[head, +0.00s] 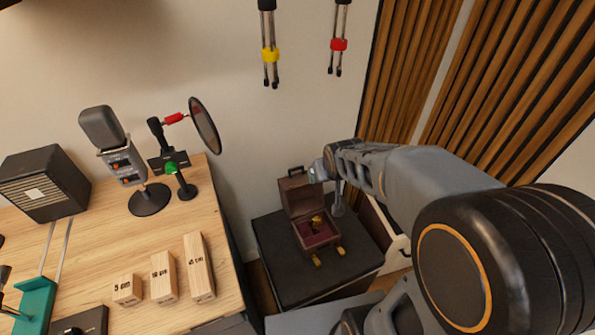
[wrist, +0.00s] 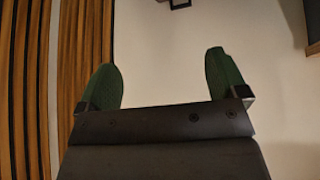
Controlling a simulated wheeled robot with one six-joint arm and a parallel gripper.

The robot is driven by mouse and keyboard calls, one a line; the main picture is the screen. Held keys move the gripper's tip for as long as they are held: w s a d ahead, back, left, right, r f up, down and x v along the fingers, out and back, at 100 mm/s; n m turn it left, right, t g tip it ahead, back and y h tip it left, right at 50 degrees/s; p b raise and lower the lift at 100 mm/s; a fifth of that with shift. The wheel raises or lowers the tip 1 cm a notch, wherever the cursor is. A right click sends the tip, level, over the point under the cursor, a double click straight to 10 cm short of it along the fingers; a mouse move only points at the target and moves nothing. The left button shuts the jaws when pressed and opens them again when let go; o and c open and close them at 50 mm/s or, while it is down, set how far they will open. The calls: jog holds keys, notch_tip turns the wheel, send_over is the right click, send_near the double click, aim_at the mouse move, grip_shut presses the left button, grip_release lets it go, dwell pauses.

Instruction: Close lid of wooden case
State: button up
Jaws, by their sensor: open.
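The wooden case (head: 300,241) stands on a dark cabinet. Its brown lid (head: 299,197) is raised, about upright at the back, with a handle on its top edge. The inside has a dark red lining and holds a small gold object (head: 316,222). Two gold clasps show at its front. My gripper (wrist: 164,65) is open and empty, its two green fingers wide apart in the wrist view. In the head view my arm's end is beside the lid's upper right edge. I cannot tell whether it touches the lid. The case is not in the wrist view.
The dark cabinet (head: 274,262) has some bare top around the case. At left is a wooden desk (head: 215,279) with a microphone (head: 105,130), a speaker (head: 45,183) and several wooden blocks (head: 200,266). Wooden slats (head: 410,70) cover the wall at right.

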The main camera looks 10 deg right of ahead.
jog(key=shift+o, duration=0.7)
jog(key=w+f+n+t+b, duration=0.1)
jog(key=w+f+t, duration=0.1)
jog(key=w+f, duration=0.7)
jog(key=shift+w+d+f+t+y+b, duration=0.35)
jog(key=shift+w+d+t, duration=0.1)
jog(key=shift+w, duration=0.45)
jog(key=n+t+y+b, duration=0.1)
jog(key=t+y+b, duration=0.1)
jog(key=t+y, duration=0.1)
send_near(296, 169)
jog(key=shift+t, duration=0.25)
jog(key=x, duration=0.8)
jog(key=shift+w+f, duration=0.15)
jog(key=shift+f, duration=0.05)
jog(key=shift+c, duration=0.4)
jog(key=c, duration=1.2)
jog(key=shift+o, duration=0.2)
